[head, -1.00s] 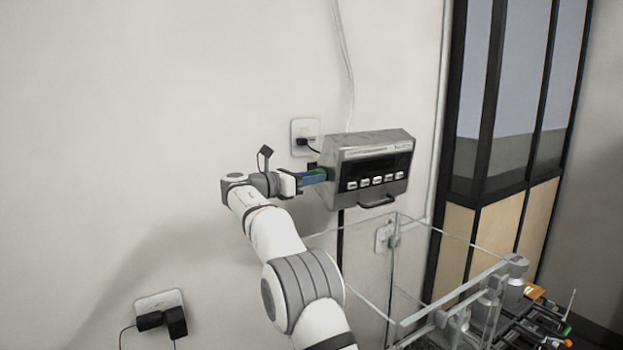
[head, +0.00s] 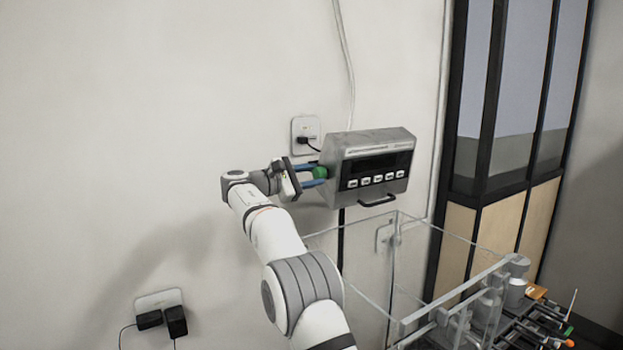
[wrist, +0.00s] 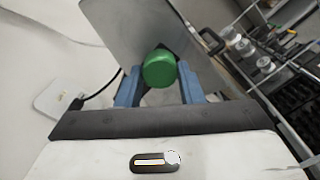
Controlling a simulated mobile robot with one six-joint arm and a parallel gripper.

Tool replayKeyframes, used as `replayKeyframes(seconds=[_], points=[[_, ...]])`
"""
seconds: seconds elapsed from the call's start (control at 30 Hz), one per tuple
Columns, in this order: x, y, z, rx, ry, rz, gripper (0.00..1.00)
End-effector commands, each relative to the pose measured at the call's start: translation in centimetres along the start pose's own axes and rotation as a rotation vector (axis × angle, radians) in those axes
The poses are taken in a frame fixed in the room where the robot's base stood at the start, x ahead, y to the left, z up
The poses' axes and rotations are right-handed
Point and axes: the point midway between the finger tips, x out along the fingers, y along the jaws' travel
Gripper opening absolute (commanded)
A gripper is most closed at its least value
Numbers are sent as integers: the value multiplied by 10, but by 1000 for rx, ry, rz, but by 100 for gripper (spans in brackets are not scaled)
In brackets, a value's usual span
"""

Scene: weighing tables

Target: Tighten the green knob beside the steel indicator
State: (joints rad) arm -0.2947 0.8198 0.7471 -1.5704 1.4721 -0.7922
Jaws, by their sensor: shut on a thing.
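The steel indicator (head: 368,168) is a grey box with a dark display and a row of buttons, mounted in front of the wall. The green knob (head: 320,173) sits on its left side. My gripper (head: 317,175) reaches it from the left, with its blue fingers on either side of the knob. In the wrist view the round green knob (wrist: 159,69) sits between the two blue fingertips of my gripper (wrist: 160,76), and the jaws are shut on it. The indicator's side plate (wrist: 135,30) is behind the knob.
A wall socket (head: 305,135) with a black plug is just above my gripper. A clear-walled enclosure (head: 375,270) stands below the indicator. Another socket (head: 158,300) is at the lower left.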

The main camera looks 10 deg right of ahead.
Motion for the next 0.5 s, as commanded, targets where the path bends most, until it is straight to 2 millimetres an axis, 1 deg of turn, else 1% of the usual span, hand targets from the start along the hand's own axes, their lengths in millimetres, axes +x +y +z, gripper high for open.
replayKeyframes(seconds=[0.5], points=[[1, 0, 0, 482, -1, 0, 11]])
